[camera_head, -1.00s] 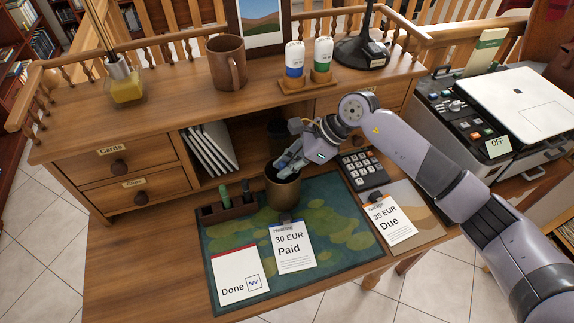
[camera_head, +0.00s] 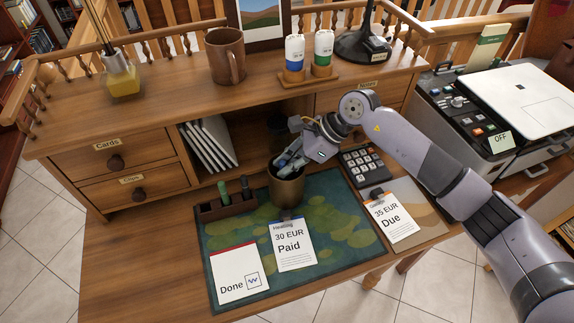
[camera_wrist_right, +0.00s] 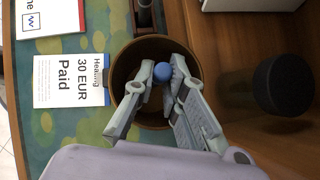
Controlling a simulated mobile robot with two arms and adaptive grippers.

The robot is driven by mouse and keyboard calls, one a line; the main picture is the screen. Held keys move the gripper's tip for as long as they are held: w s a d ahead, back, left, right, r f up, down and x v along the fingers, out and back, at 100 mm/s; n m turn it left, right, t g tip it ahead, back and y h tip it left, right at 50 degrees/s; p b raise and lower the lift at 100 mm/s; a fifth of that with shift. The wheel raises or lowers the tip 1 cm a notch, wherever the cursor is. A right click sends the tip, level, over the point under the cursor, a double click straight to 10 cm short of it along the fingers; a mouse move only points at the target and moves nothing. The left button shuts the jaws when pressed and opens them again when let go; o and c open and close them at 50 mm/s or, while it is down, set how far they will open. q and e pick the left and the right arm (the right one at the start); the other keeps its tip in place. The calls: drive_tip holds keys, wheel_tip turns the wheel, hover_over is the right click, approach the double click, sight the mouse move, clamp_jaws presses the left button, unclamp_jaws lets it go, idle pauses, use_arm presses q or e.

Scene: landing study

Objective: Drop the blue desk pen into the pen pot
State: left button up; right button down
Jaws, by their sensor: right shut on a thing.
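The pen pot (camera_head: 287,190) is a brown metal cup standing upright on the green desk mat (camera_head: 335,238). My right gripper (camera_head: 288,163) is at its mouth, with the fingers reaching down inside the rim. In the right wrist view, the gripper (camera_wrist_right: 165,80) is shut on the blue desk pen (camera_wrist_right: 162,72), of which only the round blue end shows between the fingertips. The pen's shaft is hidden inside the pot (camera_wrist_right: 124,68). I cannot tell whether the pen touches the pot's bottom. My left gripper is not in view.
A pen rack (camera_head: 228,207) with green and dark pens stands left of the pot. A calculator (camera_head: 362,167) is on the right. A dark cylinder (camera_wrist_right: 283,84) stands behind the pot. Cards marked Paid (camera_head: 291,245), Done (camera_head: 240,275) and Due (camera_head: 391,218) lie in front.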

drive_tip(key=shift+r, duration=0.1)
drive_tip(key=c, duration=1.6)
unclamp_jaws()
drive_tip(key=shift+o, duration=0.2)
drive_tip(key=shift+r, duration=0.1)
drive_tip(key=shift+b, duration=0.45)
